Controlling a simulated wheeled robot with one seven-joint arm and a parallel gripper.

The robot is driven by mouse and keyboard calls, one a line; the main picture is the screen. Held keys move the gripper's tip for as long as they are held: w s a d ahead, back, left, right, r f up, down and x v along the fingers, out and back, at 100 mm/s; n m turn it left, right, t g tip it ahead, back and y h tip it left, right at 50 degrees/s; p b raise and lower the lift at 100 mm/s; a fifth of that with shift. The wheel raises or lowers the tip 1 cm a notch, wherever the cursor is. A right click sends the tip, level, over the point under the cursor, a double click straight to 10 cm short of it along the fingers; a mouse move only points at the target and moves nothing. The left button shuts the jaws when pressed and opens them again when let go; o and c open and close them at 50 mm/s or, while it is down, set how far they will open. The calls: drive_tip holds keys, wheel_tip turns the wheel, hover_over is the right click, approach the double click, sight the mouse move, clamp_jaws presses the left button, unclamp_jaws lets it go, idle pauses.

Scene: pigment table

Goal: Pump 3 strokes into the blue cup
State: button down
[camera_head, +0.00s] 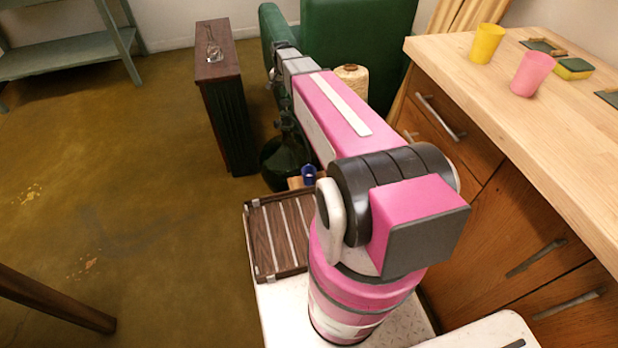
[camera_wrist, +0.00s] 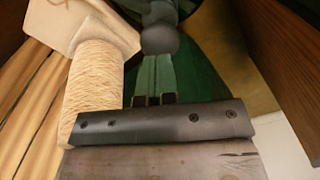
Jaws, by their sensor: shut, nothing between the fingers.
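A small blue cup (camera_head: 309,175) stands beside my arm in the head view, next to a dark, rounded glass vessel (camera_head: 281,163) with a narrow neck. Whether this vessel carries the pump is not clear. In the wrist view, my gripper (camera_wrist: 157,64) is shut and empty, with its narrow fingers pointing away from the camera. A dark round knob (camera_wrist: 160,38) shows just beyond the fingertips. I cannot tell whether they touch it. The blue cup is not recognisable in the wrist view.
A dark wooden stand (camera_head: 222,105) is left. The worktop (camera_head: 540,120) holds yellow (camera_head: 487,43) and pink (camera_head: 531,74) cups.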

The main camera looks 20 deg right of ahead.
sight(285, 100)
drive_tip(key=shift+f, duration=0.4)
drive_tip(key=shift+f, duration=1.85)
drive_tip(key=shift+r, duration=2.3)
drive_tip(key=shift+r, duration=3)
